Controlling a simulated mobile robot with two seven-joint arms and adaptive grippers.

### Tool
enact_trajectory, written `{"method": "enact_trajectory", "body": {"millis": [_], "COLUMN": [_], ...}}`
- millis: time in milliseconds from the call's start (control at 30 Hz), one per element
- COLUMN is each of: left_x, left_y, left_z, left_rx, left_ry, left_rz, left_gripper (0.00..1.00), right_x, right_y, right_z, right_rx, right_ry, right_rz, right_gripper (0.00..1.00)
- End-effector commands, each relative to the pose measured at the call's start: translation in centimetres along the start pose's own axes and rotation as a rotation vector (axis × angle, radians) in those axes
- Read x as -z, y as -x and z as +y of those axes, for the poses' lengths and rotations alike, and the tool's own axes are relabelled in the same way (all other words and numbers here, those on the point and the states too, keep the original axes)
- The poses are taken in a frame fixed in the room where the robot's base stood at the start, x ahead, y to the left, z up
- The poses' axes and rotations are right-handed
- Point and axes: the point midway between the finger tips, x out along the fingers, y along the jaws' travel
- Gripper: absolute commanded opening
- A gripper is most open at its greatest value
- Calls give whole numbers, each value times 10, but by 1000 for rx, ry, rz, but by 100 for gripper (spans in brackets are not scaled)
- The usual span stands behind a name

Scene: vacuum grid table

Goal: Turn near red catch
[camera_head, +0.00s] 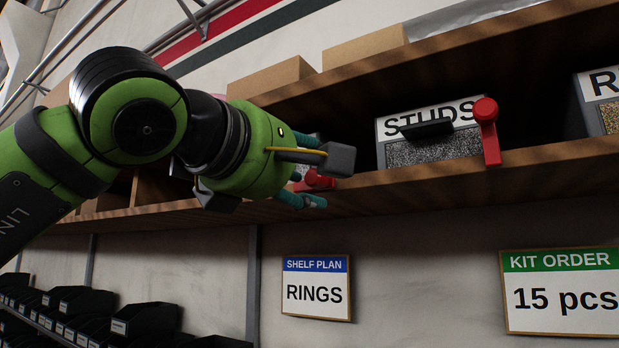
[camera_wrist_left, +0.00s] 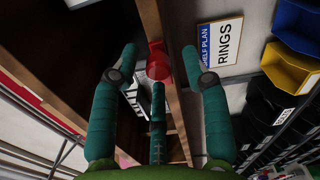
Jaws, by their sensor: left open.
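The near red catch (camera_head: 318,181) shows at the shelf edge in the head view, partly hidden behind my left gripper (camera_head: 318,178). In the left wrist view the red catch (camera_wrist_left: 157,62) lies ahead, between the spread teal fingers of my left gripper (camera_wrist_left: 159,66). The fingers are open and no contact with the catch is visible. A second red catch (camera_head: 487,128) stands at the right front of the STUDS bin (camera_head: 430,148), its round knob up and its bar down over the shelf edge. My right gripper is not in view.
The wooden shelf (camera_head: 400,188) runs across the head view, with an upper board (camera_head: 520,38) above the bins. A SHELF PLAN sign (camera_head: 316,288) reading RINGS and a KIT ORDER sign (camera_head: 562,292) hang below. Black bins (camera_head: 145,320) stand at lower left.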

Motion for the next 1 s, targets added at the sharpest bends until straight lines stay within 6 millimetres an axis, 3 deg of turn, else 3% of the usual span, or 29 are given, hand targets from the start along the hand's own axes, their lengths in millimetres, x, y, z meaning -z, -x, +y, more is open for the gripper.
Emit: {"method": "enact_trajectory", "body": {"millis": [300, 500, 700, 1000], "left_x": [2, 2, 2, 2], "left_y": [66, 97, 109, 109], "left_z": [1, 0, 0, 0], "left_rx": [-4, -2, 0, 0], "left_ry": [0, 2, 2, 1], "left_rz": [2, 3, 3, 3], "left_gripper": [46, 46, 46, 46], "right_x": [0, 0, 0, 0], "right_y": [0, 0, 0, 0], "right_z": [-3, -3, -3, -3], "right_rx": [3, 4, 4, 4], "right_ry": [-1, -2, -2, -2], "right_rz": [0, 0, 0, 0], "right_gripper": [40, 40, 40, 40]}}
